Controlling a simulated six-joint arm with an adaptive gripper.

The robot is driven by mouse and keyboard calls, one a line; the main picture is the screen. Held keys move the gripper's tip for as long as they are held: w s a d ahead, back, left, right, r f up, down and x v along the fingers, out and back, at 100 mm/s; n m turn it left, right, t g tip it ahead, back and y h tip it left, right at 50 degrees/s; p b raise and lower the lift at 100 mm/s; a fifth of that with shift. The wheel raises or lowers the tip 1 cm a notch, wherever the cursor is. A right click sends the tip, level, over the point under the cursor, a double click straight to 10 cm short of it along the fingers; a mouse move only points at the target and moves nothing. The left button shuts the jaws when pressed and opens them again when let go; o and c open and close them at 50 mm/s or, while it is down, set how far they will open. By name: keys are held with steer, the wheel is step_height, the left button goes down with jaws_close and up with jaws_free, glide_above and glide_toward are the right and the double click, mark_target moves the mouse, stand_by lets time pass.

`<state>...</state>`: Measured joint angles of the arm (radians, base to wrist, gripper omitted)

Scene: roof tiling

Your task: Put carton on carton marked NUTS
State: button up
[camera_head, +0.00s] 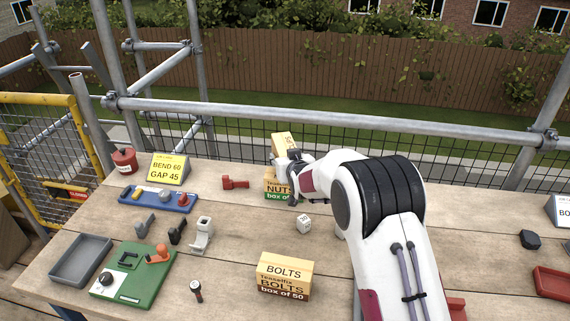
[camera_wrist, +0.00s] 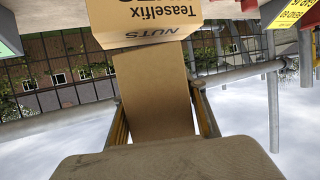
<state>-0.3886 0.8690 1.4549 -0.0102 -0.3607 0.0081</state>
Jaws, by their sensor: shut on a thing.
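A tan carton (camera_head: 281,144) stands upright in my gripper (camera_head: 291,163), directly above the carton marked NUTS (camera_head: 270,188). In the wrist view, the fingers lie on both sides of the held carton (camera_wrist: 157,88), and the gripper is shut on it. The NUTS carton (camera_wrist: 150,14) shows upside down at the top of that view, against the held carton's end. My gripper hides the place where the two meet in the head view, so I cannot tell whether they touch.
A BOLTS carton (camera_head: 284,277) stands at the table's front. A white die (camera_head: 304,223) and a red clamp-like part (camera_head: 235,183) are near the NUTS carton. A blue tray (camera_head: 157,198), green board (camera_head: 134,275) and yellow sign (camera_head: 168,169) are left. A rail (camera_head: 250,108) runs behind.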

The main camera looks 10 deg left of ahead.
steer(key=shift+f, duration=1.1)
steer(key=shift+f, duration=0.1)
steer(key=o, duration=1.5)
steer(key=shift+f, duration=0.1)
steer(key=shift+s, duration=0.1)
steer(key=shift+s+d+r, duration=0.1)
steer(key=shift+s+r, duration=0.05)
steer(key=shift+r, duration=0.1)
steer(key=v, duration=1.1)
steer(key=shift+s, duration=0.15)
steer(key=shift+d+r, duration=0.1)
steer(key=shift+d, duration=0.05)
